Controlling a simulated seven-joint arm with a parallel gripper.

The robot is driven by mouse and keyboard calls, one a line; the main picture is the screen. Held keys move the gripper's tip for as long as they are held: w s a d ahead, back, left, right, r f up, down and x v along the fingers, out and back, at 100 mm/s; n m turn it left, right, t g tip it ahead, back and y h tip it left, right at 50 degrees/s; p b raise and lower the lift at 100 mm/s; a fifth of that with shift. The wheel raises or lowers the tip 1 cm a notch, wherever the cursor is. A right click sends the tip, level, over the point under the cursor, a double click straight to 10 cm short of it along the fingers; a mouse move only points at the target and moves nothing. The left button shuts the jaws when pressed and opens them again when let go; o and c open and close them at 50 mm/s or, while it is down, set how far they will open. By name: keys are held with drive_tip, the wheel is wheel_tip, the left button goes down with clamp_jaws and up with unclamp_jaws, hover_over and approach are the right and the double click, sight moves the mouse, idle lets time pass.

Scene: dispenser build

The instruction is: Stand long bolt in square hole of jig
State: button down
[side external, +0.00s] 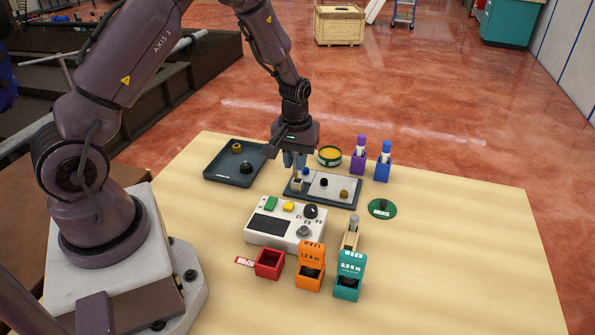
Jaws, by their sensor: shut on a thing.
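The jig (338,202) is a dark plate with a pale top, in the middle of the table. Small dark and brass-coloured parts show on it. My gripper (295,164) points down over the jig's left end, its blue fingers shut on a thin grey upright piece, seemingly the long bolt (296,172). A small pale block (298,184) is directly below the fingers. The square hole cannot be made out, and whether the bolt's lower end is inside it or just above it cannot be told. A small blue-topped piece is close beside the fingers on the right.
A dark tray (222,180) with loose parts lies left. A yellow-topped round tin (330,156), purple holder (358,162) and blue holder (383,172) stand behind. A white control box (284,226) and red (269,264), orange (309,276) and teal (347,287) bins stand in front. The table's right side is clear.

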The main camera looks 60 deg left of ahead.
drive_tip(key=shift+w+a+f, duration=0.1)
drive_tip(key=shift+w+f, duration=0.15)
drive_tip(key=shift+f, duration=0.1)
drive_tip(key=shift+w+f, duration=0.1)
drive_tip(key=shift+f, duration=1.45)
drive_tip(key=shift+f, duration=0.1)
drive_tip(key=c, duration=1)
unclamp_jaws()
drive_tip(key=shift+c, duration=0.2)
